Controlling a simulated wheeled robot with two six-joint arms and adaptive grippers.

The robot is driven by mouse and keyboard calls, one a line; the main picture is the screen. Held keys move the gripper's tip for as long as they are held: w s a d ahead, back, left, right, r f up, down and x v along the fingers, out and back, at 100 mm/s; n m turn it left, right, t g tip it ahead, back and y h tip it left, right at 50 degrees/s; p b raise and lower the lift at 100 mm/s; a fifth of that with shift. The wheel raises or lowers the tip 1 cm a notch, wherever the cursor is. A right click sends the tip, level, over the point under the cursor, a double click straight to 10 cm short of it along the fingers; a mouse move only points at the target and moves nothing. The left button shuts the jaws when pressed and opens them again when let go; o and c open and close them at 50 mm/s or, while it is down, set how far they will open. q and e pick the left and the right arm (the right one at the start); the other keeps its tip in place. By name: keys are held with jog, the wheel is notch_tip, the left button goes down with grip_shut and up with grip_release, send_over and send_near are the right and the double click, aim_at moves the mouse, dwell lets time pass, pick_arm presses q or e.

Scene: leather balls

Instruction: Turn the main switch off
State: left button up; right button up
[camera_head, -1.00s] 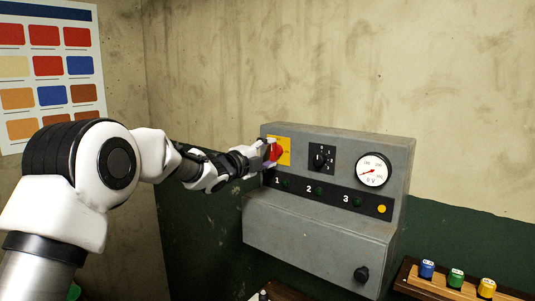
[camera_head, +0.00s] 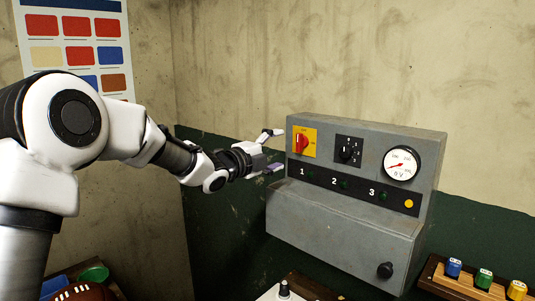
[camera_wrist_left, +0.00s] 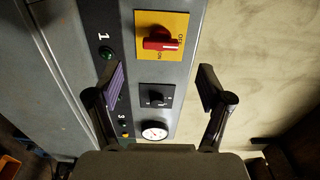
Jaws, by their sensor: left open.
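The main switch is a red knob (camera_head: 301,143) on a yellow plate, at the upper left of the grey control box (camera_head: 340,230). In the head view the knob stands upright, towards the top of its plate. In the left wrist view the red knob (camera_wrist_left: 160,44) lies across the plate, its handle towards the OFF label and the ON label beside it. My left gripper (camera_head: 272,150) is open and empty, a little left of the box and apart from the knob. Its fingers (camera_wrist_left: 162,88) also show in the left wrist view. My right gripper is not in view.
A black selector (camera_head: 347,150) and a round gauge (camera_head: 401,163) with its needle low-left sit right of the switch. Several dark green lamps run below. A wooden rack (camera_head: 440,279) of coloured blocks stands at the lower right. A brown ball (camera_head: 85,292) lies lower left.

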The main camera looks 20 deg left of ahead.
pick_arm(q)
jog(key=v, duration=0.4)
jog(key=shift+s+a, duration=0.1)
jog(key=shift+s, duration=0.15)
jog(key=shift+w, duration=0.1)
